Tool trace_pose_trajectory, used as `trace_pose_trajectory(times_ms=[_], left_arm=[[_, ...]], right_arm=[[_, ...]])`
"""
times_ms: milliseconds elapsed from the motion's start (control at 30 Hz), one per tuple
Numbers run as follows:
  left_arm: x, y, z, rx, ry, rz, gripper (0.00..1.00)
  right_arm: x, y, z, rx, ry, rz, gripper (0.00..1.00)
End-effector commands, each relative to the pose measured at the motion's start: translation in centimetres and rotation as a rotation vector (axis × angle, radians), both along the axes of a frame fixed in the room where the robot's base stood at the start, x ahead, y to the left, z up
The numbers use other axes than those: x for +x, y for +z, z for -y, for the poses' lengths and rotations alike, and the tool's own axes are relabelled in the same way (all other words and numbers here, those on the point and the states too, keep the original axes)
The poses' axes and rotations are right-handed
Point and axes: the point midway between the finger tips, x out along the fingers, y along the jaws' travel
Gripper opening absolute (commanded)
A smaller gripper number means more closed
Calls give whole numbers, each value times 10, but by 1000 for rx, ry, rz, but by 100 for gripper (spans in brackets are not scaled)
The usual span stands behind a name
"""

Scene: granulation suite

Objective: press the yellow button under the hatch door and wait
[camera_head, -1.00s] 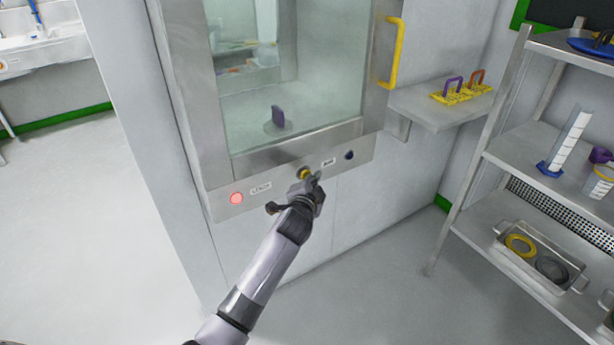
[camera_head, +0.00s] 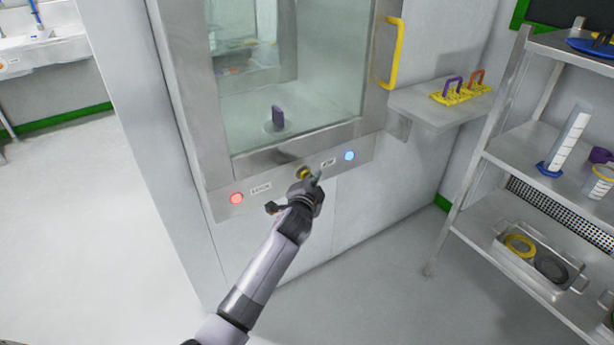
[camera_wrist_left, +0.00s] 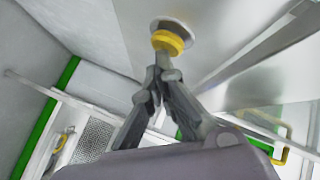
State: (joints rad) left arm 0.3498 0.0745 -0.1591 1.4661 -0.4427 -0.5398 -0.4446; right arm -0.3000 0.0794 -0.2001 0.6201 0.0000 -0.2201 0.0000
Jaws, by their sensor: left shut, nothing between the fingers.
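The yellow button (camera_head: 304,173) sits on the steel panel below the hatch door (camera_head: 290,85), partly hidden by my left gripper (camera_head: 311,183). In the left wrist view the button (camera_wrist_left: 168,41) shows as a yellow cap on a round metal base. My left gripper (camera_wrist_left: 163,72) is shut and empty there, its fingertips just at the button; I cannot tell whether they touch it. On the panel a red lamp (camera_head: 236,198) is lit at the left and a blue lamp (camera_head: 349,156) is lit at the right. The hatch door is closed. My right gripper is not in view.
A yellow handle (camera_head: 396,53) stands out from the door's right side. A wall shelf (camera_head: 420,110) with yellow holders juts out to the right. A steel rack (camera_head: 470,215) with lab items stands at the right. The floor at the left is clear.

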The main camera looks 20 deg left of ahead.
Motion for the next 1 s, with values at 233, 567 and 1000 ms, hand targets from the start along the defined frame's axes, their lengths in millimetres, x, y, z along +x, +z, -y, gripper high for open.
trace_pose_trajectory(times_ms=[233, 567, 1000], left_arm=[[-8, 0, 10, -2, 1, -1, 0], [-9, 0, 12, -1, 0, -1, 0], [-34, -1, 44, -3, -2, -2, 0]], right_arm=[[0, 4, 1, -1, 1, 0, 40], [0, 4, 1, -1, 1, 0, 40], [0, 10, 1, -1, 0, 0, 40]])
